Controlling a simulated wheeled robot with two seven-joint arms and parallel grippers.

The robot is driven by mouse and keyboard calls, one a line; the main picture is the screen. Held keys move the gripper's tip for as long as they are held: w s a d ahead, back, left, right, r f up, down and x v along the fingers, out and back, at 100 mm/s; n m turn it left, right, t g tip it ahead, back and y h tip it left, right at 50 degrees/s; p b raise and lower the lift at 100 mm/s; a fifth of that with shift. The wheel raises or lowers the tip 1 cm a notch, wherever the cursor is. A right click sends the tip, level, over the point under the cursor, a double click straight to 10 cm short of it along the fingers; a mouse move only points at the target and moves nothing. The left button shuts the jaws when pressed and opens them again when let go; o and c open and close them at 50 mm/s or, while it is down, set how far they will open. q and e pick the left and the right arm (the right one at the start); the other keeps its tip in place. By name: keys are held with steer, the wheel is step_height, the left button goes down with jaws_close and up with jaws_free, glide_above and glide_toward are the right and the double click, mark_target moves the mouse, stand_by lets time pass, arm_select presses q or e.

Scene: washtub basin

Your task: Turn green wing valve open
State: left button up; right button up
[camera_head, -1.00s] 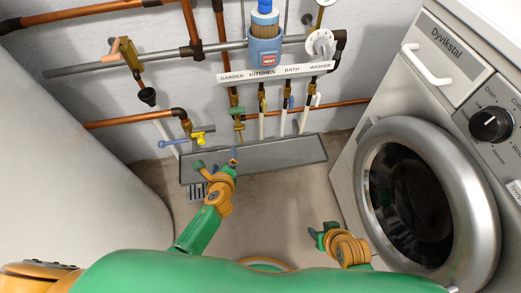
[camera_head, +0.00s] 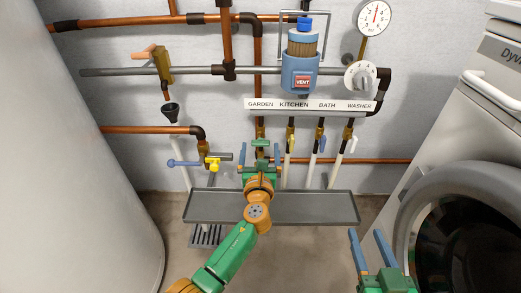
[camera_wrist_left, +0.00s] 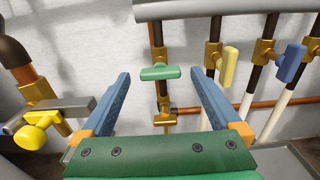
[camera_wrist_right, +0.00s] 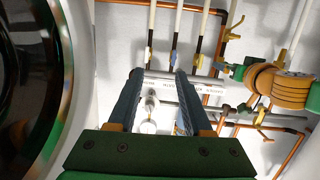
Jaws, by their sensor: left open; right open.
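The green wing valve (camera_head: 261,143) is on the pipe under the GARDEN label. Its wing lies crosswise to the pipe. In the left wrist view the green wing valve (camera_wrist_left: 160,74) shows between the two blue fingers, ahead of them, with a gap on each side. My left gripper (camera_head: 260,153) is open and faces the valve; I cannot tell if the tips reach past the wing. My right gripper (camera_head: 367,234) is open and empty, low on the right, in front of the washing machine and away from the valve.
A yellow valve (camera_head: 211,163) and a blue lever (camera_head: 184,163) sit to the left. Other valves stand close on the right, including a yellow one (camera_wrist_left: 229,67) and a blue one (camera_wrist_left: 292,64). A grey trough (camera_head: 315,207) lies below. The washing machine (camera_head: 460,190) borders the right.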

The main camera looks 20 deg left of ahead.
arm_select(q)
steer(key=shift+b+x, duration=0.3)
steer(key=shift+x, duration=0.5)
steer(key=c, duration=1.4)
steer(key=shift+o, duration=0.2)
arm_select(e)
step_height(320, 180, up, 6)
steer(key=t+y, duration=0.1)
steer(key=t, duration=0.2)
steer(key=shift+w+a+t, duration=0.3)
steer(key=shift+a, duration=0.15)
